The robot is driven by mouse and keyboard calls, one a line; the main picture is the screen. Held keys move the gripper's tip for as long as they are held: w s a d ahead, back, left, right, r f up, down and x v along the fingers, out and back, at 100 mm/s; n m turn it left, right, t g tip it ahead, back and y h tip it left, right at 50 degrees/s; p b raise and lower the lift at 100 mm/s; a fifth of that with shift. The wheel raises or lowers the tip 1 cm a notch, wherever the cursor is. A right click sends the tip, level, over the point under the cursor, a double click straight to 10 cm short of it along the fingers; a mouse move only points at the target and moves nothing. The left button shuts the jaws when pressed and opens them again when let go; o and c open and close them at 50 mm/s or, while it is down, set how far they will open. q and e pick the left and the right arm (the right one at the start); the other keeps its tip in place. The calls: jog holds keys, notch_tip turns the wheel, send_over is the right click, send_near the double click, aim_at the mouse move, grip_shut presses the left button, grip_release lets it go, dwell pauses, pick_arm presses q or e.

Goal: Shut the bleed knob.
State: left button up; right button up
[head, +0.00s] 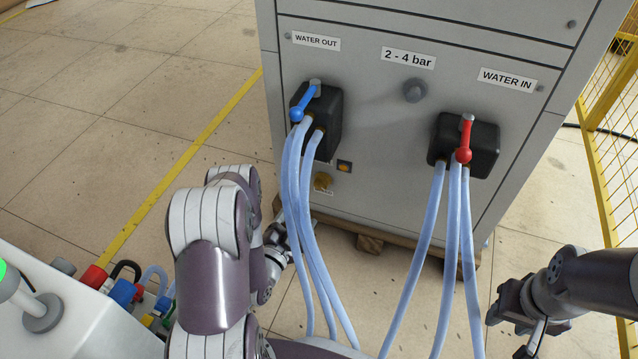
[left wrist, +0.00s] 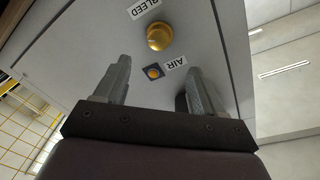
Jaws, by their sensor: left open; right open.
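In the left wrist view the round knob (left wrist: 160,37) sits beside an upside-down BLEED label (left wrist: 144,6). My left gripper (head: 282,228) is low in front of the cabinet, left of the knob. In the left wrist view its two fingers (left wrist: 156,76) are spread and empty, with the knob beyond their tips and not touched. My right gripper (head: 503,306) is open and empty at the lower right, away from the cabinet.
A small orange AIR fitting (left wrist: 153,72) sits near the knob. Blue hoses (head: 312,240) hang from the blue-handled valve (head: 305,102), close to my left gripper. More hoses (head: 432,240) hang from the red-handled valve (head: 465,140). A yellow fence (head: 608,120) stands at right.

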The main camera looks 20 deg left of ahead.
aim_at(319, 186)
pick_arm(q)
jog(key=w+b, duration=0.1)
jog(key=w, duration=0.2)
jog(key=w+b, duration=0.2)
jog(key=w, duration=0.2)
jog(key=w+b, duration=0.2)
jog(key=w, duration=0.2)
jog(key=shift+d+f, duration=0.25)
jog(key=shift+w+r+b, duration=0.15)
jog(key=shift+w+b, duration=0.15)
jog(key=c, duration=0.9)
